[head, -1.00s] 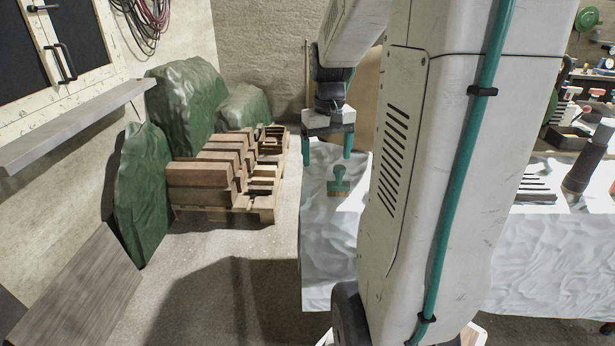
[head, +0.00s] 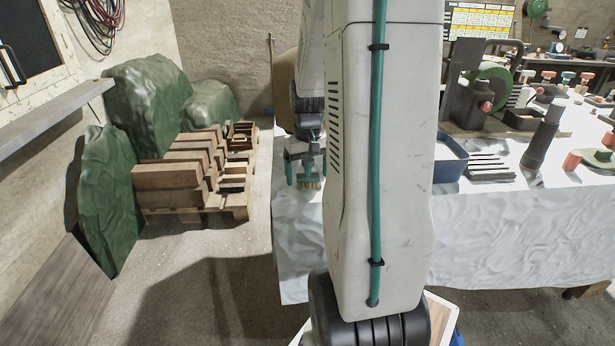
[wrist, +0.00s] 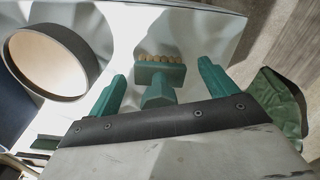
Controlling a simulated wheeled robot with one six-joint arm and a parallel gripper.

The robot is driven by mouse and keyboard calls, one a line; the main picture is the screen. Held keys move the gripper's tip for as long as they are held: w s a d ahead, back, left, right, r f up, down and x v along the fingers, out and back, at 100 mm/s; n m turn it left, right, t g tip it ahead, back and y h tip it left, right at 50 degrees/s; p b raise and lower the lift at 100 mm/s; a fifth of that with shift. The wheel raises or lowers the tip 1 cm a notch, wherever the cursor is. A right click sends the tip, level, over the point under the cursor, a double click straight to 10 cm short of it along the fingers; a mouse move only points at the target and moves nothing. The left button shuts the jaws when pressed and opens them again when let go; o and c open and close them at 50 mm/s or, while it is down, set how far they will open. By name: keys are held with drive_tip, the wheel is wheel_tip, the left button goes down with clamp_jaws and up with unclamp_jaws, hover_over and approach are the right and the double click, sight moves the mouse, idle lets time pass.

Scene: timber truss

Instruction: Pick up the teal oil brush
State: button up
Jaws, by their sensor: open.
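The teal oil brush (wrist: 158,88) lies on the white-covered table, its pale bristles pointing away from my gripper in the wrist view. My gripper (wrist: 160,82) is open, with one teal finger on each side of the brush. A gap shows between the brush and each finger, so the jaws are around it and not shut on it. In the head view my gripper (head: 305,182) is low over the table's left end. The brush's bristles (head: 309,185) show between the fingers there, and most of its body is hidden.
A round, pale-lined container (wrist: 50,62) stands left of my gripper in the wrist view. The white-covered table (head: 520,235) runs right, bearing a blue tray (head: 449,160), a dark cylinder (head: 541,140) and tools. A pallet of timber blocks (head: 190,180) and green covered heaps (head: 150,100) stand left.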

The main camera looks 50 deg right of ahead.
sight(312, 161)
drive_tip(key=c, duration=1)
drive_tip(key=shift+c, duration=0.3)
drive_tip(key=shift+r, duration=0.55)
drive_tip(key=r, duration=0.1)
drive_tip(key=s+r, duration=0.1)
drive_tip(key=shift+s+d+r, duration=0.1)
drive_tip(key=shift+r, duration=0.2)
drive_tip(key=s+d+r, duration=0.1)
drive_tip(key=s+d, duration=0.1)
drive_tip(key=s, duration=1.2)
drive_tip(key=shift+s+r, duration=0.15)
drive_tip(key=shift+s, duration=0.2)
